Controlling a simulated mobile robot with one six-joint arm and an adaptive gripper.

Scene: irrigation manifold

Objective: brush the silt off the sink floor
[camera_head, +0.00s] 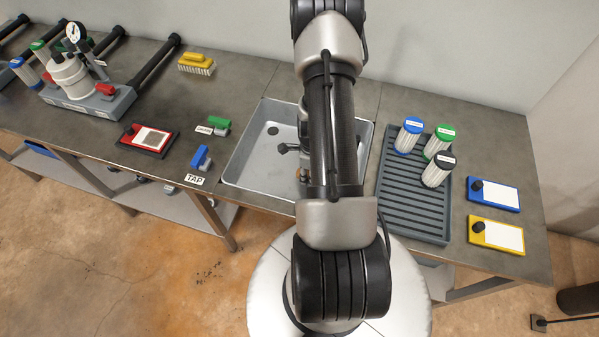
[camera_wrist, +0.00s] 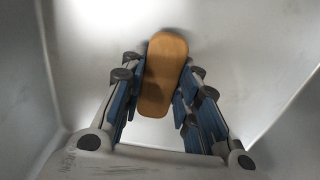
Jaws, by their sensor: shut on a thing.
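The grey sink (camera_head: 240,170) is set into the bench, partly hidden behind my arm; its pale floor and walls fill the wrist view. A round dark drain (camera_head: 272,131) shows at its back left. I can make out no clear silt on the visible floor. My gripper (camera_wrist: 163,75) is down in the sink, its blue-padded fingers shut on a tan wooden piece with rounded ends (camera_wrist: 163,82), which looks like a brush handle. Any bristles under it are hidden. A bit of tan shows beside my arm in the head view (camera_head: 304,175).
Right of the sink, a ribbed grey tray (camera_head: 400,208) holds several filter cartridges. Blue (camera_head: 494,194) and yellow (camera_head: 496,235) boards lie beyond. Left are green (camera_head: 218,124) and blue (camera_head: 201,158) handles, a red board (camera_head: 147,139), a yellow brush (camera_head: 196,64) and the manifold (camera_head: 88,105).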

